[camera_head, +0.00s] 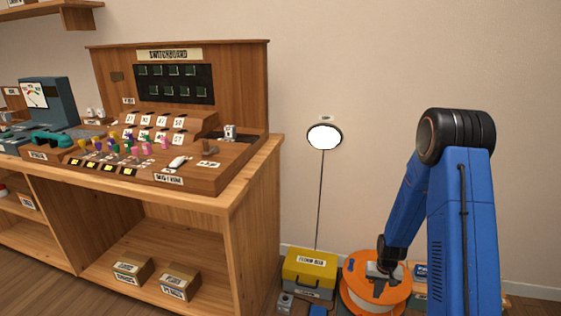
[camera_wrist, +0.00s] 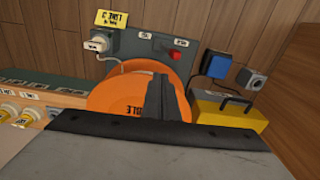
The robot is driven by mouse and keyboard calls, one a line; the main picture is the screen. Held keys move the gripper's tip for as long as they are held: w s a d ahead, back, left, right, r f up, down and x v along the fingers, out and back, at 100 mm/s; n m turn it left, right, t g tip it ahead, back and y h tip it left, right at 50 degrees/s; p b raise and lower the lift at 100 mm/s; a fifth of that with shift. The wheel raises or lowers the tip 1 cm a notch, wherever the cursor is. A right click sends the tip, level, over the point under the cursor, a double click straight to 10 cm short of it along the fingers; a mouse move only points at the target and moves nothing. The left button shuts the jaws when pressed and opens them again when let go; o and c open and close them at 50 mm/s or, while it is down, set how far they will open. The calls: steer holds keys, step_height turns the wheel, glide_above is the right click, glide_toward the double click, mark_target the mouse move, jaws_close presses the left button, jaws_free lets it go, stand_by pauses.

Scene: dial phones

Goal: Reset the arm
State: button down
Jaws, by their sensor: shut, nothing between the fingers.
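My blue arm reaches down on the right of the head view. My gripper (camera_head: 380,290) is at its lower end, in front of or above an orange cable reel (camera_head: 399,301). In the wrist view, the dark fingers of my gripper (camera_wrist: 163,78) are together with nothing between them. The orange reel (camera_wrist: 122,93) shows behind them, partly hidden by the fingers. I cannot tell whether the fingers touch it.
A wooden switchboard (camera_head: 180,60) stands on a wooden bench (camera_head: 255,175) at left. A yellow toolbox (camera_head: 310,266) sits beside the reel, with grey and blue boxes near it. A round white lamp or mirror (camera_head: 324,136) is by the wall. The upper right is clear.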

steer(key=s+a+r+t, duration=0.1)
steer(key=s+a+r, duration=0.15)
steer(key=r, duration=0.75)
steer(key=s+a+r+n, duration=0.1)
steer(key=s+r, duration=0.2)
steer(key=r, duration=0.6)
steer(key=s+a+r+t, duration=0.1)
steer(key=s+a+r, duration=0.15)
steer(key=r, duration=0.75)
steer(key=s+a+r, duration=0.1)
steer(key=s+r, duration=0.3)
steer(key=s, duration=0.4)
steer(key=s+a+r+n+t, duration=0.1)
steer(key=s+r, duration=0.4)
steer(key=s, duration=0.3)
steer(key=s+a+r+t, duration=0.1)
steer(key=s+r, duration=0.4)
steer(key=s, duration=0.3)
steer(key=shift+s+a+r+n, duration=0.2)
steer(key=shift+s+a+n, duration=0.15)
steer(key=shift+s+n, duration=0.05)
